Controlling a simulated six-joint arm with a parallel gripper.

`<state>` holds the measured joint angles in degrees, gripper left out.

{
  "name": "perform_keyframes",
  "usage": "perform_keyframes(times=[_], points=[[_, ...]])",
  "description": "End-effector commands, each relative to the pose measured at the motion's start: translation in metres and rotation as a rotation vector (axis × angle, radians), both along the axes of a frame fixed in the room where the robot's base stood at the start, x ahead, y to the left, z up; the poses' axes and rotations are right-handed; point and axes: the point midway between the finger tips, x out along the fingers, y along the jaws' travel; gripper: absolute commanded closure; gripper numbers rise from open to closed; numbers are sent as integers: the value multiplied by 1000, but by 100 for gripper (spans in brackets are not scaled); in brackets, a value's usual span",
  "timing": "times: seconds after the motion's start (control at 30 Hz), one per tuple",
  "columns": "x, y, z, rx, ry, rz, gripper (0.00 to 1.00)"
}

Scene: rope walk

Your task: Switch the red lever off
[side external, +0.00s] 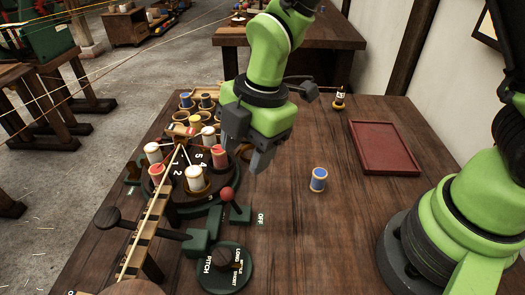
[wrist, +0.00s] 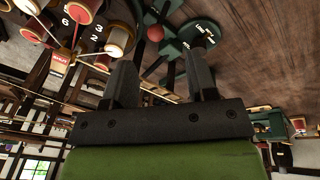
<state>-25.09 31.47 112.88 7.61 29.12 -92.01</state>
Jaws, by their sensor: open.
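The red lever's round red knob (side external: 227,194) stands at the front right of the round bobbin platform, above a dark green base plate (side external: 240,214). The word OFF is at the right end of that plate, and the knob is to the left of it. In the wrist view the red knob (wrist: 155,33) shows near the top, beyond the fingertips. My gripper (side external: 247,155) is open and empty, pointing down, above and slightly right of the knob and apart from it. Both fingers (wrist: 162,72) show spread in the wrist view.
The round platform (side external: 190,212) carries several bobbins and numbers. A green PITCH dial (side external: 224,268) lies in front of the lever. A blue spool (side external: 318,179) stands right of my gripper, with a red tray (side external: 384,148) farther right. The tabletop between is clear.

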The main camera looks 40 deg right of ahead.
Motion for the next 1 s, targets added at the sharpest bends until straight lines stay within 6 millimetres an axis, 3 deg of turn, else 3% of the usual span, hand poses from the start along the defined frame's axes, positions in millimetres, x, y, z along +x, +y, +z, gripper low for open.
perform_keyframes(times=[0.13, 0.27, 0.5, 0.7, 0.8, 1.0], points=[[-6, -26, 51, 82, -22, -308, 48], [-25, -55, 96, 188, -26, -661, 48], [-80, -100, 151, 430, -12, -1291, 48], [-124, -121, 165, 636, 18, -1696, 48], [-136, -125, 166, 703, 32, -1814, 48], [-138, -126, 168, 725, 66, -1897, 48]])
